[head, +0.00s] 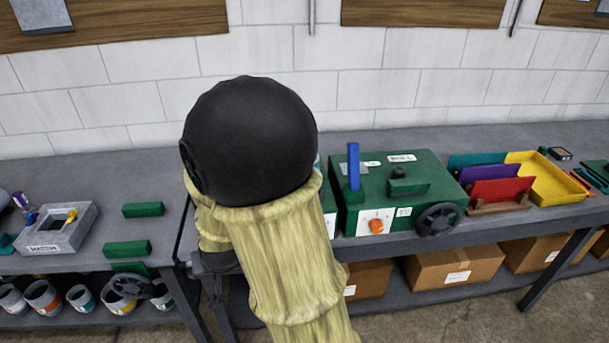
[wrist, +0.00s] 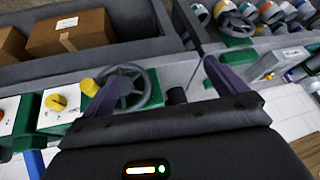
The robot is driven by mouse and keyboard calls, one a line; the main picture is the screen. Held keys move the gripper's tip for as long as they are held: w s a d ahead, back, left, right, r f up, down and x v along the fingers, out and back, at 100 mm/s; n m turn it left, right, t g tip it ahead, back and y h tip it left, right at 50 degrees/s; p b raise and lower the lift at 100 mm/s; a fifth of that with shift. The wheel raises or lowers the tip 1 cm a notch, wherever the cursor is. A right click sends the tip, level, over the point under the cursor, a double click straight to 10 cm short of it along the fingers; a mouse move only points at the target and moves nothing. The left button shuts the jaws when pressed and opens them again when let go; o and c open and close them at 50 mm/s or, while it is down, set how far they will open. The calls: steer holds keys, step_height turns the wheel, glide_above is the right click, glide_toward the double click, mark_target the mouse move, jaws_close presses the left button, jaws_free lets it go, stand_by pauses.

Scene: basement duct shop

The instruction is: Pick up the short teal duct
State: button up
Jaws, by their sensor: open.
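Several short, light-grey ducts with coloured bands lie on the lower shelf at the left of the head view. One has a teal band (head: 81,298); I cannot tell for certain whether it is the short teal duct. Ducts also show at the top right of the wrist view, where one looks teal (wrist: 248,9). My gripper (wrist: 160,68) is open, its two dark purple fingers spread with nothing held between them. It is apart from the ducts. In the head view my sleeved arm hides the gripper.
A green machine (head: 408,180) with a handwheel stands on the bench right of my arm. A grey box (head: 58,228) and green blocks (head: 143,210) sit on the left bench. Cardboard boxes (head: 454,265) fill the right lower shelf. A yellow tray (head: 545,180) is farther right.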

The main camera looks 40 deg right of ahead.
steer(key=w+d+m+t+h+p, duration=0.2)
steer(key=w+d+m+h, duration=0.1)
steer(key=w+d, duration=0.15)
steer(key=d+r+m+g+h+p, duration=0.1)
steer(key=d+r+m+h+p, duration=0.3)
steer(key=d+h, duration=0.8)
step_height(320, 180, up, 3)
steer(key=shift+s+f+m+h, duration=0.1)
steer(key=shift+s+m+h, duration=0.3)
steer(key=shift+m, duration=0.8)
steer(key=shift+w+d, duration=0.1)
steer(key=shift+d, duration=0.1)
steer(key=p+x, duration=0.5)
steer(key=x, duration=0.7)
steer(key=shift+r, duration=0.25)
